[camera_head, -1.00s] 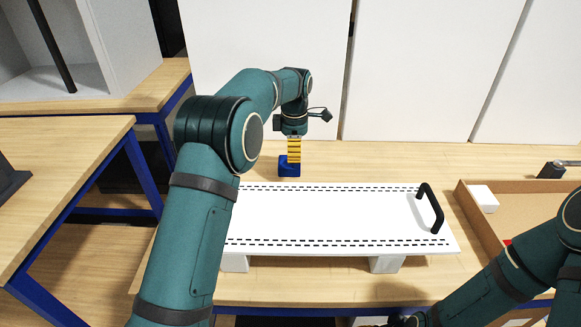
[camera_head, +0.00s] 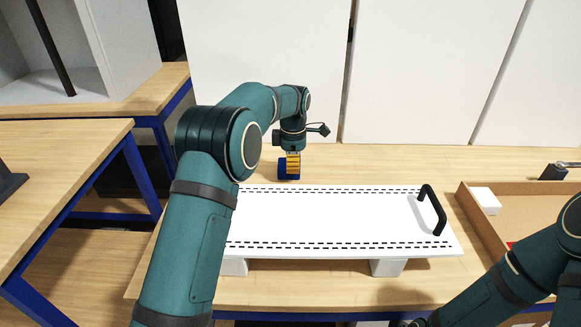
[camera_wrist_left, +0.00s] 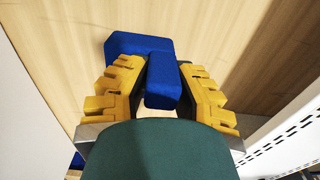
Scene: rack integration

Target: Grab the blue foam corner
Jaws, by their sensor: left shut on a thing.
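The blue foam corner (camera_head: 284,169) is at the far side of the white panel, over the wooden table, in the head view. In the left wrist view the blue foam corner (camera_wrist_left: 163,80) has one arm between the yellow fingers and another reaching out to the left. My left gripper (camera_head: 292,172) points down and is shut on it; it also shows in the left wrist view (camera_wrist_left: 160,90). I cannot tell whether the foam touches the table. My right arm shows at the lower right; its gripper fingers are not visible.
The white slotted panel (camera_head: 330,215) with a black handle (camera_head: 432,208) rests on white blocks in front of the foam. A shallow wooden tray (camera_head: 476,222) with a white block (camera_head: 485,200) stands at the right. White cabinet fronts (camera_head: 430,70) rise behind the table.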

